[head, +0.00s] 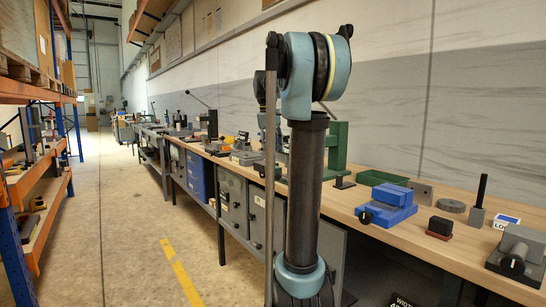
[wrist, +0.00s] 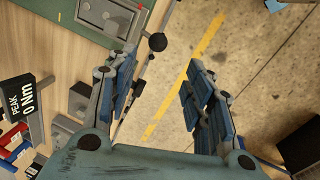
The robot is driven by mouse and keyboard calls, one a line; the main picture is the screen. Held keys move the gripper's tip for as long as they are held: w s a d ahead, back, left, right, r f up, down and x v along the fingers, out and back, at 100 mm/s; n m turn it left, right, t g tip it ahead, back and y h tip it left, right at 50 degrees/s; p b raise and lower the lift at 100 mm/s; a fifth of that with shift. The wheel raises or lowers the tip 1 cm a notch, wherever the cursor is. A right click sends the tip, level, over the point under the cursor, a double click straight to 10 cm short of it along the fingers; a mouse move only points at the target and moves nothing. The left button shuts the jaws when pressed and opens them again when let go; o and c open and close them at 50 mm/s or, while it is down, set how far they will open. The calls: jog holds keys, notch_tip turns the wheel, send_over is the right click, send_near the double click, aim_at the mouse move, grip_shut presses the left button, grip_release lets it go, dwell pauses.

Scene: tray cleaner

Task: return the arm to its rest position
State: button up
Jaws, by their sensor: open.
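My arm, teal and black, stands upright in front of the workbench in the head view and hides part of it. My gripper (wrist: 161,62) shows in the wrist view, with its two blue-padded fingers spread apart and nothing between them. Beyond the fingers is concrete floor with a yellow line. I cannot make out the gripper in the head view.
The long wooden workbench (head: 338,200) runs along the wall. It carries a green tray (head: 366,179), a blue vise (head: 392,200) and a grey device (head: 515,250). Orange shelving (head: 48,213) stands at left. The aisle floor (head: 125,220) between is clear.

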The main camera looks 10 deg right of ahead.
dwell(0.3)
jog(key=s+a+f+m+y, duration=0.1)
jog(key=s+a+f+m, duration=0.2)
jog(key=s+f, duration=1.2)
jog(key=s+a+f+m+t, duration=0.1)
jog(key=s+a+f+m, duration=0.2)
jog(key=s+f, duration=1.3)
jog(key=s, duration=0.4)
jog(key=shift+s+a+f+y, duration=0.15)
jog(key=shift+s+f+y, duration=0.05)
jog(key=shift+y, duration=0.2)
jog(key=shift+w+f, duration=0.2)
jog(key=shift+w, duration=0.3)
jog(key=shift+c, duration=0.2)
